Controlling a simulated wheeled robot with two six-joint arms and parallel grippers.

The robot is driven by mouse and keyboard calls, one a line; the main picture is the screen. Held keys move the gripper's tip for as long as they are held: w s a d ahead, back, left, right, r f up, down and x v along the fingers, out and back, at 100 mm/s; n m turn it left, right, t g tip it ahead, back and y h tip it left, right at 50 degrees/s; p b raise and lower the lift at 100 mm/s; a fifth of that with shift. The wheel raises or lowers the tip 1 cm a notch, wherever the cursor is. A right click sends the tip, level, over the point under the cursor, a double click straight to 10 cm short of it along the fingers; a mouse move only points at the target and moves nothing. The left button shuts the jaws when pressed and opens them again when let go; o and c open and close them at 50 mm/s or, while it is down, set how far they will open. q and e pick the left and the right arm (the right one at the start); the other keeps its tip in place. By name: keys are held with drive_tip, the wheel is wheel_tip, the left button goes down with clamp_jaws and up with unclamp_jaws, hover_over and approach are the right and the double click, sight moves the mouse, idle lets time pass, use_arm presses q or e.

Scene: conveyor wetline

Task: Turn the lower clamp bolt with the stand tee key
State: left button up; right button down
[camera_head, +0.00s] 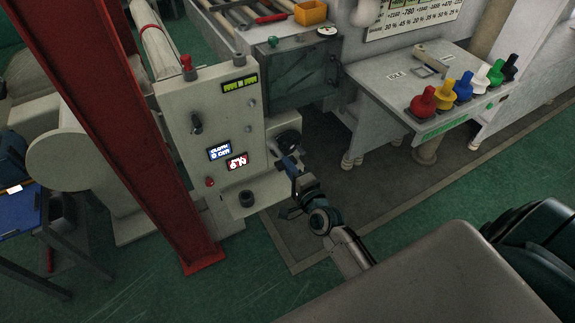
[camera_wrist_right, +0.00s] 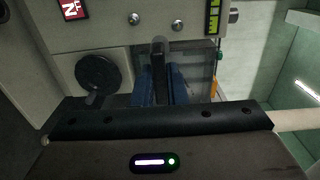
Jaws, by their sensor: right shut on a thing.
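My right gripper (camera_head: 288,164) is at the right side of the pale machine cabinet (camera_head: 180,120), just below a dark round fitting (camera_head: 288,139). Its blue fingers also show in the right wrist view (camera_wrist_right: 160,88). They are shut on a dark upright bar, apparently the tee key (camera_wrist_right: 160,60), which stands between them. The key's far end and any contact with a bolt cannot be made out. Two round bolt heads (camera_wrist_right: 134,18) (camera_wrist_right: 177,24) show on the pale panel beyond; I cannot tell whether either is the lower clamp bolt. My left gripper is out of view.
A dark round knob (camera_wrist_right: 97,78) is close to the left of the fingers in the wrist view. A red post (camera_head: 130,120) stands left of the cabinet. A side table (camera_head: 385,90) holds several coloured knobbed pieces (camera_head: 445,95). Floor (camera_head: 400,190) before it is clear.

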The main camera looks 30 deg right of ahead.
drive_tip(key=w+a+f+b, duration=0.2)
drive_tip(key=w+f+b, duration=0.3)
drive_tip(key=w+f, duration=0.1)
drive_tip(key=shift+w, duration=0.4)
drive_tip(key=shift+w, duration=0.1)
drive_tip(key=shift+w+a, duration=0.1)
drive_tip(key=shift+w, duration=2.5)
drive_tip(key=shift+w+b, duration=0.35)
drive_tip(key=shift+w, duration=0.7)
